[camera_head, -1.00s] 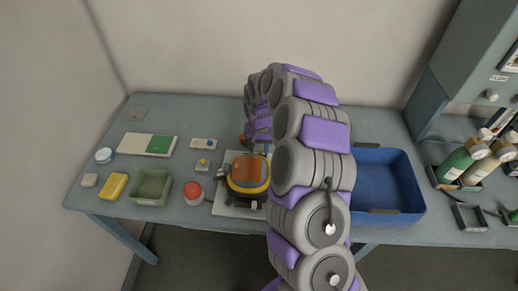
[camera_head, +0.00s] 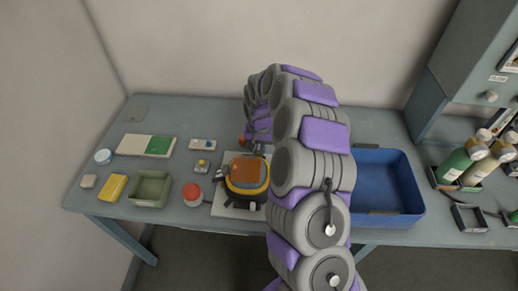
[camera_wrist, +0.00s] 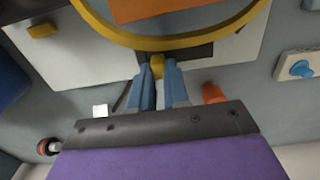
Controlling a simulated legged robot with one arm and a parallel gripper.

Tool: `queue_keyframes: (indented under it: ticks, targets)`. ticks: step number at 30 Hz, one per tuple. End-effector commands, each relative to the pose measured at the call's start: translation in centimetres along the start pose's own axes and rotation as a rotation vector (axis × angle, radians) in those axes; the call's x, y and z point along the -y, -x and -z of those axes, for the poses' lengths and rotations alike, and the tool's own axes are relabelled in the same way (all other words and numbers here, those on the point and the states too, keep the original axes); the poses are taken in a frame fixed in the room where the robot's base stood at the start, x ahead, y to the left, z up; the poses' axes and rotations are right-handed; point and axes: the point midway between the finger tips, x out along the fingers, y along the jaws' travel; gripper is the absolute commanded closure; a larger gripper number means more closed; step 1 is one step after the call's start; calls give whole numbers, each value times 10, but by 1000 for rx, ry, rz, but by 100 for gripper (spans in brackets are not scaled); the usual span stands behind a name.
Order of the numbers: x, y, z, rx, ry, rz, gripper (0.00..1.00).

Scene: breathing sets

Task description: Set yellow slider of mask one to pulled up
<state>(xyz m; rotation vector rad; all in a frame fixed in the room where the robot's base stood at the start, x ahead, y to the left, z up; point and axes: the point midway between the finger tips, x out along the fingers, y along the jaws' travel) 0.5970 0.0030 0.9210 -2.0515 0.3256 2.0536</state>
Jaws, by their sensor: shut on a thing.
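The mask, with an orange visor (camera_head: 248,171) and a yellow rim (camera_head: 246,189), lies on a pale board near the table's middle. In the wrist view its yellow rim (camera_wrist: 180,43) and orange visor (camera_wrist: 165,8) show at the top. My gripper (camera_wrist: 160,80) has blue fingers shut on a small yellow slider (camera_wrist: 157,66) at the mask's edge, just outside the rim. In the head view my arm covers the mask's right side and most of my gripper. The slider's exact height is hard to tell.
A blue bin (camera_head: 385,185) stands right of my arm. Left of the mask are a red-capped jar (camera_head: 192,193), a green tray (camera_head: 152,188), a yellow block (camera_head: 112,187) and small switch plates (camera_head: 203,145). Bottles (camera_head: 462,160) stand at the far right.

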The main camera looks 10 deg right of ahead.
Motion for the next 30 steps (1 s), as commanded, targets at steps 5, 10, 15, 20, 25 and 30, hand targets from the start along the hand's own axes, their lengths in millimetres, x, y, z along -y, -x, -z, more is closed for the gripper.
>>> queue_keyframes:
  ticks: [5, 10, 15, 20, 25, 30]
  targets:
    - [2, 0, 0, 2, 0, -1, 100]
    - [20, 1, 0, 2, 1, -3, 100]
    - [35, 1, 1, -1, 0, 0, 100]
    - [35, 0, 0, -1, -1, 2, 100]
    - [35, 0, 0, 0, -1, 1, 73]
    - [34, 0, 0, 0, 0, 0, 57]
